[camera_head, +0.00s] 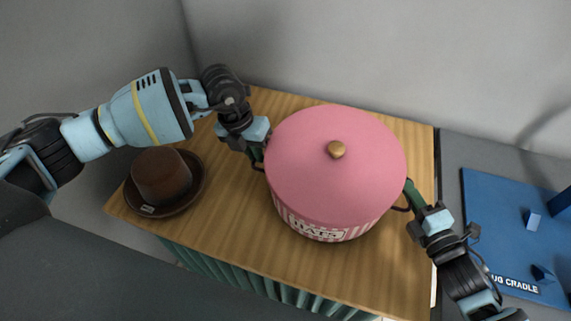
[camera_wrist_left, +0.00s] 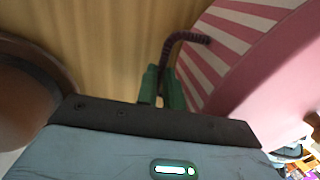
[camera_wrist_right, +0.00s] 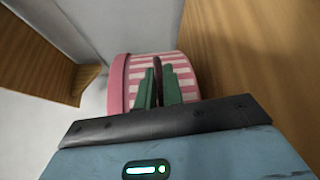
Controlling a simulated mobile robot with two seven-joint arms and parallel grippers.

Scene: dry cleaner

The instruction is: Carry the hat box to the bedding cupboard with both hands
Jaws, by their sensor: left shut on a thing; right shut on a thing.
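The hat box (camera_head: 330,165) is round, with a pink lid, a brass-coloured knob and pink-and-white striped sides. It is upright over a wooden top; I cannot tell whether it touches the wood. My left gripper (camera_head: 258,152) is shut on the dark cord handle at its left side, which shows in the left wrist view (camera_wrist_left: 185,38). My right gripper (camera_head: 412,196) is shut on the handle at its right side; the striped side is ahead of the fingers in the right wrist view (camera_wrist_right: 178,75). I cannot tell whether the wooden furniture is the bedding cupboard.
A brown hat (camera_head: 160,175) lies at the left of the wooden top (camera_head: 240,235). A teal pleated curtain (camera_head: 270,285) hangs below its front edge. A blue board (camera_head: 510,225) lettered "UG CRADLE" is to the right. Grey walls close off the back and left.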

